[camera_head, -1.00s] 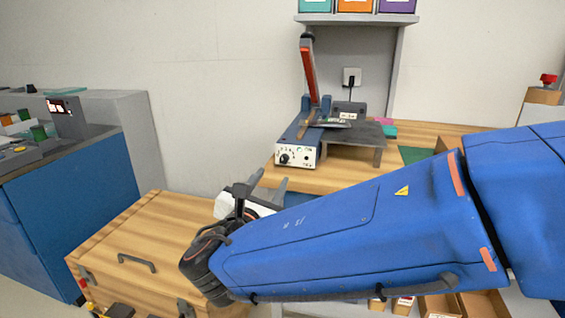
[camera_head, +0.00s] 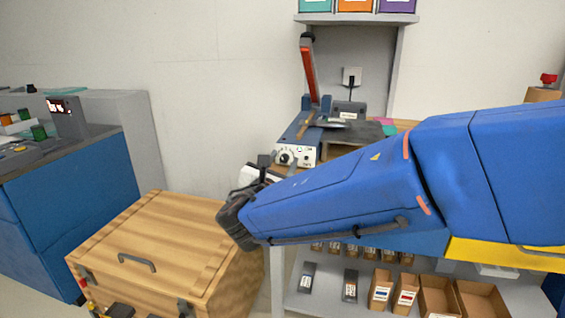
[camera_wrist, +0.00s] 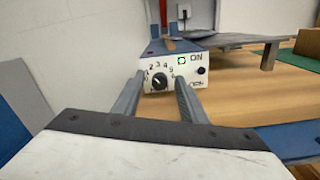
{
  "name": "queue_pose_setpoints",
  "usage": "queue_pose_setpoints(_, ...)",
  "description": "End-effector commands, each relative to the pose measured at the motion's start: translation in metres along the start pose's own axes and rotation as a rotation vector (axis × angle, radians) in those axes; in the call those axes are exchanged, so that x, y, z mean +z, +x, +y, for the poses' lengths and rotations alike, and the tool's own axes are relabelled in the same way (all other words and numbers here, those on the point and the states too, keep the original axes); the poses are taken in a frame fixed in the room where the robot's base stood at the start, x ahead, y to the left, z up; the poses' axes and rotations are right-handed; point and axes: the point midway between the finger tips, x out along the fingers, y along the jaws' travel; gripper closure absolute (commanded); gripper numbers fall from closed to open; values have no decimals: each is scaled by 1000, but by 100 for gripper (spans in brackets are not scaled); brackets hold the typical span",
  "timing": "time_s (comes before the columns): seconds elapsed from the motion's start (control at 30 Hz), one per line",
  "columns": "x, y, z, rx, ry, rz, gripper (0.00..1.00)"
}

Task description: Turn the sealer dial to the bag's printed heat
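The sealer (camera_head: 298,142) is a blue box with a white front panel and a raised red-handled lever. Its black dial (camera_wrist: 160,81) sits in an arc of printed numbers, beside a lit green lamp marked ON; the pointer's exact setting is too small to read surely. My gripper (camera_wrist: 158,88) is open, its two grey fingers pointing at the panel, one on each side of the dial in the wrist view. I cannot tell whether they touch it. A flat dark and pale item (camera_head: 337,123), possibly the bag, lies by the sealer; no printed heat is readable.
A wooden chest (camera_head: 165,245) stands below left. A blue cabinet (camera_head: 75,200) with a lit red display is at far left. A grey stand (camera_head: 355,138) is right of the sealer.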

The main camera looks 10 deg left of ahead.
Motion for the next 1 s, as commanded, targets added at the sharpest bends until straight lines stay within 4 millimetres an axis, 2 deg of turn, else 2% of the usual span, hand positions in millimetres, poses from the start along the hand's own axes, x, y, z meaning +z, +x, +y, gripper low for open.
queue_pose_setpoints(0.13, 0, 0, 0, 0, 0, 0, 62)
queue_pose_setpoints(0.3, 0, 0, 0, 0, 0, 0, 100)
queue_pose_setpoints(0.67, 0, 0, 0, 0, 49, 0, 100)
queue_pose_setpoints(1.0, 0, -1, 0, 0, 263, 0, 100)
